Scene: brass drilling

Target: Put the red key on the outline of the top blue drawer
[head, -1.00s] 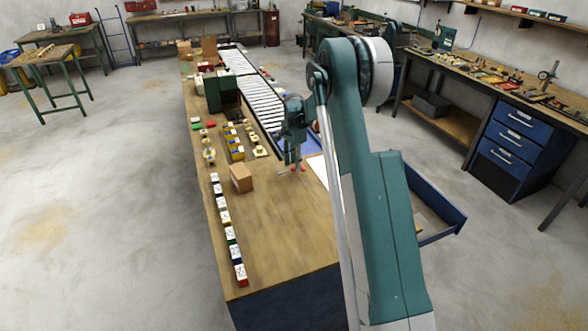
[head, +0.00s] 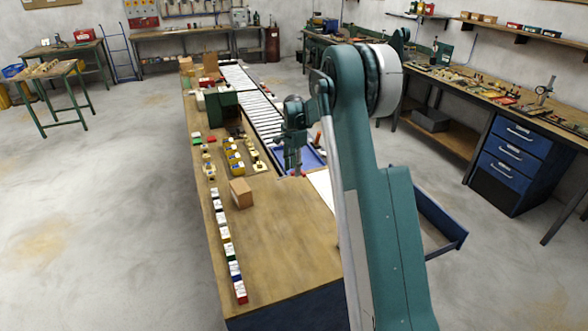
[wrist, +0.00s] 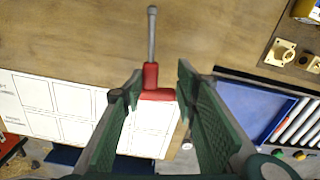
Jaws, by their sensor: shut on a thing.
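The red key (wrist: 150,78) has a red L-shaped handle and a grey shaft pointing away from me in the wrist view. My gripper (wrist: 158,92) is shut on its red part, which lies between the fingertips. In the head view my gripper (head: 297,172) hangs at the table's right edge; the key is hard to make out there. Below the key in the wrist view lies a white sheet with printed outlines (wrist: 50,112); the fingers hide part of it. It also shows in the head view (head: 322,188). An open blue drawer (head: 448,235) shows at right, partly behind my arm.
The wooden table (head: 270,250) is clear at its near part. A cardboard box (head: 241,193) and a row of small labelled blocks (head: 226,240) stand on its left. A blue tray (wrist: 250,112) lies right of my gripper, beside the roller conveyor (head: 255,103).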

